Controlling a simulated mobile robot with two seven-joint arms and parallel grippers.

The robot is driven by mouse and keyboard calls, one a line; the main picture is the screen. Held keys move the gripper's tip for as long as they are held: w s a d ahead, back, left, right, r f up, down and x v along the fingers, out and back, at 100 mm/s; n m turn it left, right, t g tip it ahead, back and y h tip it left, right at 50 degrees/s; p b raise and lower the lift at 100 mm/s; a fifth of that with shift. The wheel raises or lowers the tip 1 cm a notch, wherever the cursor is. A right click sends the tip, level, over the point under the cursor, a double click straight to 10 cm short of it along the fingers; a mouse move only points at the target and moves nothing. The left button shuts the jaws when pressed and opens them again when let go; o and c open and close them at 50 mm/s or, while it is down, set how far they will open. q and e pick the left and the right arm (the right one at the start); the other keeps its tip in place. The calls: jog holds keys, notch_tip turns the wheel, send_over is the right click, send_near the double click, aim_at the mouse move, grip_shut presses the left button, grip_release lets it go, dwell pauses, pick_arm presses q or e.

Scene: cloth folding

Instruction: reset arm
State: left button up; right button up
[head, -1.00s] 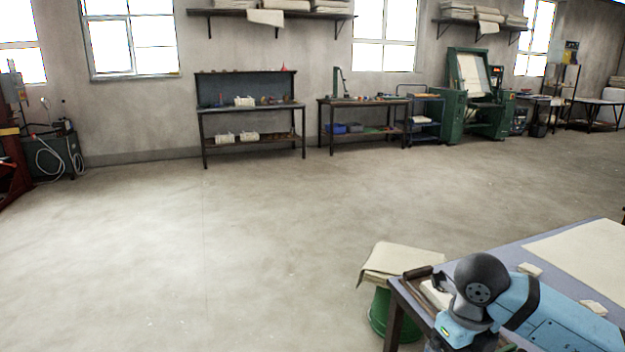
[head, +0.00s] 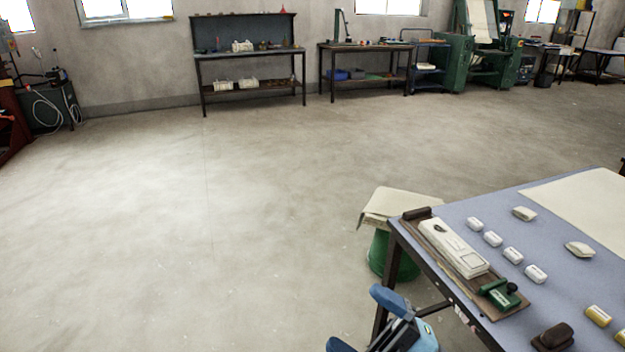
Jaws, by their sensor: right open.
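My right gripper (head: 364,322) shows at the bottom edge, in front of and below the near left corner of the table. Its two blue fingers are spread apart with nothing between them, so it is open and empty. The rest of my right arm is cut off by the frame. My left gripper is not in view. A cream cloth (head: 590,205) lies flat on the table (head: 480,208) at the right, partly out of frame.
A dark tray with a white device (head: 453,247) and a green tool (head: 502,294) lies along the table's left edge. Several small white blocks sit beside it. A green stool (head: 392,255) with a folded cloth (head: 402,204) stands close behind. The floor at left is clear.

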jog(key=d+f+m+t+h, duration=0.85)
jog(key=m+h, duration=0.45)
jog(key=m, duration=0.5)
jog(key=s+d+f+m+g+h, duration=0.1)
jog(key=s+f+m+g+h, duration=0.15)
jog(key=f, duration=0.35)
jog(key=s+d+f+m+g+h, duration=0.1)
jog(key=s+f+m+g+h, duration=0.2)
jog(key=f, duration=0.4)
pick_arm(q)
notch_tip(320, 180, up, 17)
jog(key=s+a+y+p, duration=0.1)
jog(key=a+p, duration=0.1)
jog(key=p, duration=2.7)
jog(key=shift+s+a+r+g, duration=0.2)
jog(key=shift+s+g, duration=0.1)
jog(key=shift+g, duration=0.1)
pick_arm(e)
jog(key=s+d+r, duration=0.1)
jog(key=r, duration=0.7)
jog(key=s+d+r, duration=0.1)
jog(key=s+r, duration=0.1)
jog(key=r, duration=0.6)
jog(key=shift+s+d+r+g, duration=0.2)
jog(key=shift+s+r+g, duration=0.05)
jog(key=shift+r+g, duration=0.15)
